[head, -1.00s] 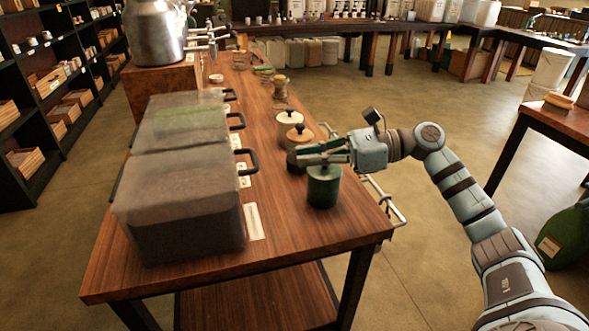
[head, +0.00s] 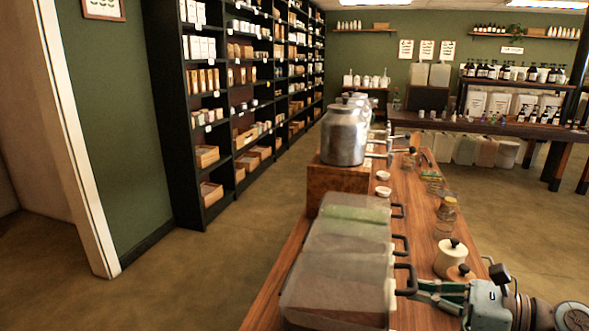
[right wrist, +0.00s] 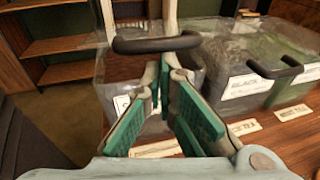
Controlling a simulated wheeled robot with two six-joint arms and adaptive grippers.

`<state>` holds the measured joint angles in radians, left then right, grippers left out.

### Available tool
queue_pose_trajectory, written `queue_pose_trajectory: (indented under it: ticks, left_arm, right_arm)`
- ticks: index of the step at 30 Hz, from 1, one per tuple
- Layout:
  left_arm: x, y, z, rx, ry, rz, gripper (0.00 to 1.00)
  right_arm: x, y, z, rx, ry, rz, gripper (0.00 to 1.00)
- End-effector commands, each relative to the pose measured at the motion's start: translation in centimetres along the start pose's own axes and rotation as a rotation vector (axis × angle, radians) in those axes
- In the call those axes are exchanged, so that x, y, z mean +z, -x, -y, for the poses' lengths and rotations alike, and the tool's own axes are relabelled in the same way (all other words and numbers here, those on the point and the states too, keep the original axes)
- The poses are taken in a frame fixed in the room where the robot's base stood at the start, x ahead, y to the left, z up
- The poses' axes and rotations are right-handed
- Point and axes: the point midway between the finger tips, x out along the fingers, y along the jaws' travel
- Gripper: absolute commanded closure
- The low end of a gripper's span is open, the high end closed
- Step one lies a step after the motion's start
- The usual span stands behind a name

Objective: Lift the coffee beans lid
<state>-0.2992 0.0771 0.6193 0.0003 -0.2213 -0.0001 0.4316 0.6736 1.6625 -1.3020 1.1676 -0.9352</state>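The nearest clear bin (head: 335,290), with brown contents, has a lid with a black handle (head: 407,280) on its right side. No label in the head view can be read. In the right wrist view the black handle (right wrist: 155,43) crosses in front of my right gripper (right wrist: 168,80), and the bin behind it has a label mostly hidden by the fingers. My right gripper (head: 422,291) is open, with a gap between its green pads, close beside and just under the handle. I cannot tell if it touches. My left gripper is not in the head view.
Two more bins with black handles (head: 400,245) stand in a row behind. A metal urn (head: 344,135) on a wooden box stands farther back. The floor left of the table is clear.

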Motion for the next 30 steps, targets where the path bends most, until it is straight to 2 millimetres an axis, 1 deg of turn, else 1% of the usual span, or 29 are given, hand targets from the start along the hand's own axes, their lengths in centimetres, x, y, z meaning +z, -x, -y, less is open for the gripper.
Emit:
queue_pose_trajectory:
  ticks: [1,3,4,8,12,15,17,20,25,27,30]
  left_arm:
    - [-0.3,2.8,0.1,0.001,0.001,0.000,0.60]
    - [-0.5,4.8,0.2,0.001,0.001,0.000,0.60]
    - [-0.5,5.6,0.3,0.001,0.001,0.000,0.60]
    - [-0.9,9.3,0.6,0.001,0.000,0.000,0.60]
    - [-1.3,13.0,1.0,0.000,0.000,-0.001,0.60]
    - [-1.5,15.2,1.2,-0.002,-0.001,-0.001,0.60]
    - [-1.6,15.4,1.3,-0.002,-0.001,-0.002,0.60]
    - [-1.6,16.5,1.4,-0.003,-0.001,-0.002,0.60]
    - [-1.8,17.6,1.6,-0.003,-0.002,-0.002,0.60]
    - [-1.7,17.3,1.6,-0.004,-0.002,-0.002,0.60]
    - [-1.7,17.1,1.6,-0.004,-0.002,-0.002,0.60]
  right_arm:
    - [2.6,0.0,-0.1,0.002,-0.001,0.002,1.00]
    - [4.4,-0.2,-0.2,0.002,-0.001,0.003,1.00]
    - [5.2,-0.3,-0.3,0.002,-0.001,0.003,1.00]
    - [8.1,-2.2,-0.9,0.003,-0.002,0.005,1.00]
    - [11.1,-4.7,-1.7,0.003,-0.003,0.007,1.00]
    - [12.9,-6.5,-2.2,0.004,-0.002,0.006,1.00]
    - [13.5,-7.9,-2.6,0.004,-0.002,0.006,1.00]
    - [15.2,-10.1,-3.2,0.004,-0.002,0.006,1.00]
    - [17.2,-14.2,-4.4,0.004,-0.003,0.006,1.00]
    - [17.3,-16.0,-4.8,0.005,-0.003,0.006,1.00]
    - [17.6,-18.2,-5.4,0.004,-0.002,0.004,1.00]
